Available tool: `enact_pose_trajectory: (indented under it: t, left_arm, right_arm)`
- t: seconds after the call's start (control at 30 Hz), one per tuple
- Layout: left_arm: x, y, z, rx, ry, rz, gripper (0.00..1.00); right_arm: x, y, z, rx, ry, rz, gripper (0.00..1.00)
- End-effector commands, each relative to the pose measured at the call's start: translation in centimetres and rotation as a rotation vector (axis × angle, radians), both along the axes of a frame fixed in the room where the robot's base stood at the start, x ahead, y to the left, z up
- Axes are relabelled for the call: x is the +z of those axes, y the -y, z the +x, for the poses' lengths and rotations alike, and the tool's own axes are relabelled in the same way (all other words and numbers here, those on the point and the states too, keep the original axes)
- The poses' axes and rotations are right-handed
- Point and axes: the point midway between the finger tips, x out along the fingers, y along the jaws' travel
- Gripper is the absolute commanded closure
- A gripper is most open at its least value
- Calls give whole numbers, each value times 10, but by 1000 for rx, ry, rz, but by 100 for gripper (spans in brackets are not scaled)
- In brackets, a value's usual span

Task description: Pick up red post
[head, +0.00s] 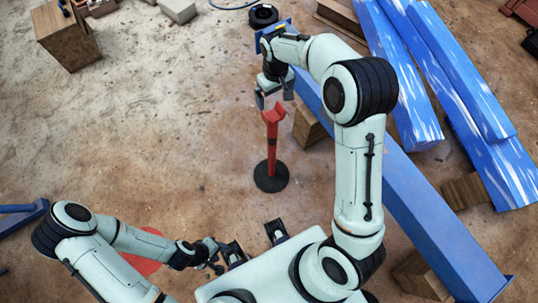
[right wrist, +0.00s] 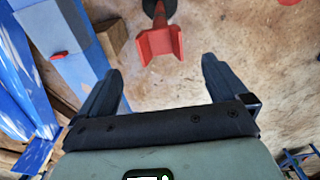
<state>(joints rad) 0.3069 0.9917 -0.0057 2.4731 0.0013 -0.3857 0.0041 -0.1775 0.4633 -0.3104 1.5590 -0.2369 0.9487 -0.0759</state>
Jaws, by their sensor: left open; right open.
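The red post (head: 271,140) stands upright on a round black base (head: 271,176) on the dirt floor in the head view. Its top is a red forked bracket. In the right wrist view the red post (right wrist: 160,44) shows at the top middle, beyond and between my finger tips. My right gripper (head: 274,98) is open and empty just above and beside the post's top; its fingers also show in the right wrist view (right wrist: 162,80). My left gripper (head: 220,255) is low at the left, near my own base and away from the post.
A long blue beam (head: 430,225) lies diagonally right of the post, on wooden blocks (head: 308,127). More blue beams (head: 440,70) lie at the upper right. A wooden box (head: 68,38) stands at the upper left. The floor left of the post is clear.

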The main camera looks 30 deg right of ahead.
Motion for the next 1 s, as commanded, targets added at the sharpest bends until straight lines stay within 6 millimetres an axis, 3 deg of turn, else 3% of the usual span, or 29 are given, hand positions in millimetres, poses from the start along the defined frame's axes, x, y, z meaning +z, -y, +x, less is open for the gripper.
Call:
enact_pose_trajectory:
  t: [0.3, 0.57, 0.83, 1.0]
  left_arm:
    - [-4, 0, -2, 0, -2, 0, 57]
    - [-5, 0, -2, 0, -2, 0, 57]
    - [-3, 0, -1, 0, -2, 1, 57]
    - [-3, 0, -1, 0, -2, 1, 57]
  right_arm:
    - [-61, 0, -1, 0, -6, 0, 0]
    - [-81, 0, 1, -1, -3, 0, 0]
    - [-119, 1, 9, -1, -4, 0, 0]
    - [-129, 1, 9, -1, -2, 1, 0]
